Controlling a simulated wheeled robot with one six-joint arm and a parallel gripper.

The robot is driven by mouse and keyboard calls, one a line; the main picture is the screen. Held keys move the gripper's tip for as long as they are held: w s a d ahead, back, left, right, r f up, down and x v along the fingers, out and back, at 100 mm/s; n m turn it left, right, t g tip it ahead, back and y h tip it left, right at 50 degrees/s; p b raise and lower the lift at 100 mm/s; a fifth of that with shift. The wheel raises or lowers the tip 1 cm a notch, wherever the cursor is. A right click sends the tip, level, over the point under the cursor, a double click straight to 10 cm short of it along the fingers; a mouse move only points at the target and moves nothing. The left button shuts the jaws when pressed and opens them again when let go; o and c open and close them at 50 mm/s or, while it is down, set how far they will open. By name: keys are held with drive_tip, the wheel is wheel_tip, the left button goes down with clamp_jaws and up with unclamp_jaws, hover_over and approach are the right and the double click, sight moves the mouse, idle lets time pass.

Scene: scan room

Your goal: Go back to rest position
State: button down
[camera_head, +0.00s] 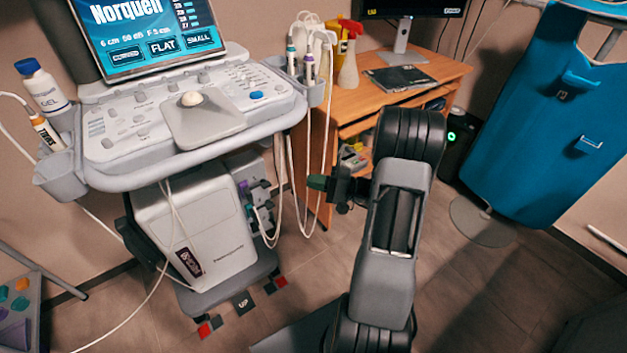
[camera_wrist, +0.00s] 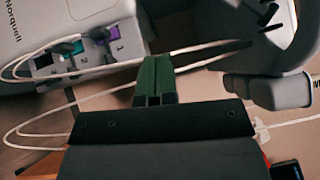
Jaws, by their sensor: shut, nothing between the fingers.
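My gripper (camera_head: 318,182) shows in the head view at the end of my dark arm, in front of the wooden desk and to the right of the ultrasound machine. Its green fingers point left towards the machine. In the wrist view my gripper (camera_wrist: 153,66) has its two green fingers together, with nothing between them. White cables pass close behind the fingertips there.
The ultrasound machine (camera_head: 200,230) stands at left, with hanging probe cables and colored ports (camera_wrist: 103,38). The wooden desk (camera_head: 437,72) with a monitor is behind my arm. A blue apron (camera_head: 545,120) hangs on a stand at right.

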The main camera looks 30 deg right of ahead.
idle(0.3)
drive_tip(key=s+a+f+m+g+h, duration=0.1)
drive_tip(key=s+a+f+m+g, duration=0.15)
drive_tip(key=s+f+g, duration=0.2)
drive_tip(key=s+a+r+n+g+h+p, duration=0.35)
drive_tip(key=s+r+g+h+p, duration=0.2)
drive_tip(key=s+r+g, duration=0.2)
drive_tip(key=s+a+r+n+t+h+p, duration=0.1)
drive_tip(key=a+r+n+t+h+p, duration=0.1)
drive_tip(key=r+n+h+p, duration=0.2)
drive_tip(key=s+a+r+n+t+h+p, duration=0.1)
drive_tip(key=r+p, duration=0.9)
drive_tip(key=r, duration=1.1)
drive_tip(key=a+n+t+h, duration=0.1)
drive_tip(key=a+n+h, duration=0.1)
drive_tip(key=h, duration=0.1)
drive_tip(key=shift+s+a+r+n+p, duration=0.15)
drive_tip(key=shift+s+r+n+p, duration=0.1)
drive_tip(key=shift+n+p, duration=0.15)
